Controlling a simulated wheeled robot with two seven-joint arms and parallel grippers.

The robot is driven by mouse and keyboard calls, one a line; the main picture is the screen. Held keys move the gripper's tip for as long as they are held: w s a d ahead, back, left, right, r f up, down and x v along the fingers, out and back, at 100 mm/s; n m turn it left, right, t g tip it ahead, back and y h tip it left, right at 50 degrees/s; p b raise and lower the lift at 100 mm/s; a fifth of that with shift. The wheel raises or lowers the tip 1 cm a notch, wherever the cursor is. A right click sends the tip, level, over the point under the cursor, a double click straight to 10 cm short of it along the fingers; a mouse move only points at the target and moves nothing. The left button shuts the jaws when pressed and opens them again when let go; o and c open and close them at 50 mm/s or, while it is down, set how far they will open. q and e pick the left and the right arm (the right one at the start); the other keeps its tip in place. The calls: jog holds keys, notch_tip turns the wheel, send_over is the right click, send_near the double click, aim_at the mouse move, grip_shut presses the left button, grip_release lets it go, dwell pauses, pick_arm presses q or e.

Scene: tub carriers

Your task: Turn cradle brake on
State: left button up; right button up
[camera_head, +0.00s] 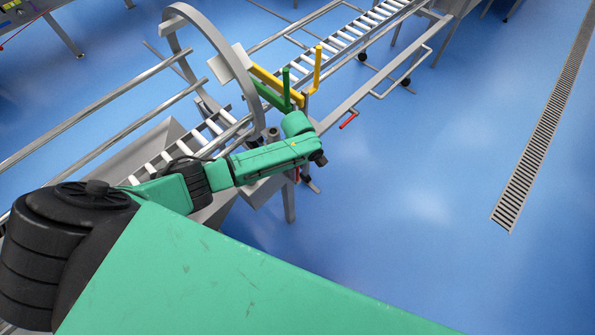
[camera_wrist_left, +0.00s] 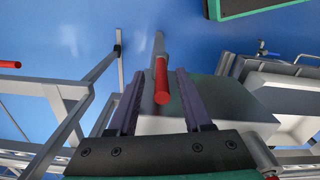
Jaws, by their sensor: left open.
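A red handle (camera_wrist_left: 162,82) on a grey bar shows in the left wrist view, its round end facing the camera. My left gripper (camera_wrist_left: 160,102) is open, with one dark finger on each side of this handle and visible gaps between. In the head view my green left arm reaches to the steel ring cradle (camera_head: 226,50), and its fingertips are hidden there. A small red part (camera_head: 297,175) shows just below my arm's end. Which red part is the cradle brake is not marked. My right gripper is not in view.
Another red handle (camera_head: 348,120) sticks out to the right of the frame. A green lever (camera_head: 286,86) and a yellow lever (camera_head: 317,68) stand upright above my wrist. A roller track (camera_head: 365,28) runs to the back. Blue floor at right is clear around a drain grate (camera_head: 545,120).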

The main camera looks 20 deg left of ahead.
pick_arm(q)
jog(key=shift+s+f, duration=0.1)
jog(key=shift+f, duration=0.6)
grip_shut()
dwell(0.9)
